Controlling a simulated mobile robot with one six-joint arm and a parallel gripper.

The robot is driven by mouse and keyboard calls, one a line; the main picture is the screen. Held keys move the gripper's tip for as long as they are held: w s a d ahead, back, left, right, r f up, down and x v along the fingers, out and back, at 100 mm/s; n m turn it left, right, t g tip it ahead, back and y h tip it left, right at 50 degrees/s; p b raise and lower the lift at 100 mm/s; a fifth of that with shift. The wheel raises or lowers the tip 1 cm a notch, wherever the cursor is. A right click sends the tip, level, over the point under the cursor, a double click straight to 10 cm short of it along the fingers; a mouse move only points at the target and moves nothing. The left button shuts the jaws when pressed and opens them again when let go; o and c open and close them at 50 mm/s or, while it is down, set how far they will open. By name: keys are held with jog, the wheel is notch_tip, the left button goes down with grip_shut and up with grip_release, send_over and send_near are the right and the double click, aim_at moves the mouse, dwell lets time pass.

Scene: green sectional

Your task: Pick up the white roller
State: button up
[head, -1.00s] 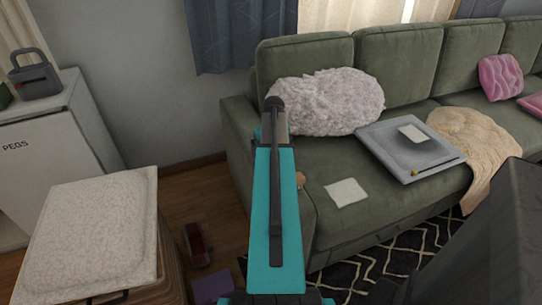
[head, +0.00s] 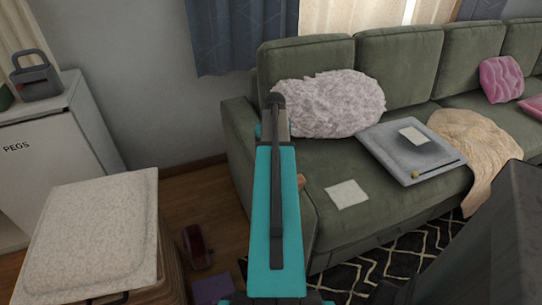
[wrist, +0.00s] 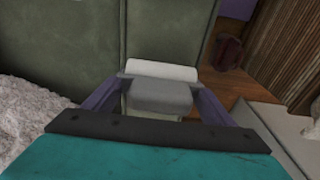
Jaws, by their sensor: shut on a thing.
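The white roller (wrist: 162,70) shows in the wrist view as a pale cylinder with a grey block-like part (wrist: 160,96) in front of it. My gripper (wrist: 160,86) has its two purple fingers on either side and is shut on it. Green sofa upholstery lies behind the roller. In the head view my teal arm points away toward the left end of the sofa and hides the gripper's fingers and the roller.
The green sofa (head: 397,73) holds a fluffy pillow (head: 335,102), a grey tray-like board (head: 380,143), a white square (head: 346,194) and a beige blanket (head: 470,140). A cushioned hamper (head: 92,232) stands left. A dark red object (head: 197,246) lies on the floor between.

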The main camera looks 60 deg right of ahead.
jog(key=shift+r, duration=3.9)
jog(key=shift+o, duration=1.4)
jog(key=shift+w+a+r, duration=0.1)
jog(key=shift+w+a, duration=0.05)
jog(key=shift+w, duration=0.1)
jog(key=shift+c, duration=0.5)
jog(key=w+a+r+n+p, duration=0.15)
jog(key=w+a+r, duration=0.25)
jog(key=w+a, duration=0.8)
jog(key=w+a+r+n, duration=0.2)
jog(key=w+a+r, duration=0.45)
jog(key=a, duration=0.85)
jog(key=w+a+r+n, duration=0.1)
jog(key=a+r, duration=0.1)
jog(key=a, duration=0.8)
jog(key=w+a+r+n, duration=0.1)
jog(key=w+a, duration=0.1)
jog(key=a, duration=0.9)
jog(key=w+a+r+n, duration=0.1)
jog(key=w+a+r, duration=0.1)
jog(key=a, duration=0.8)
jog(key=shift+w+a+r+n+y+p, duration=0.15)
jog(key=shift+a+r+n+y+p, duration=0.05)
jog(key=shift+r+n+y+p, duration=0.2)
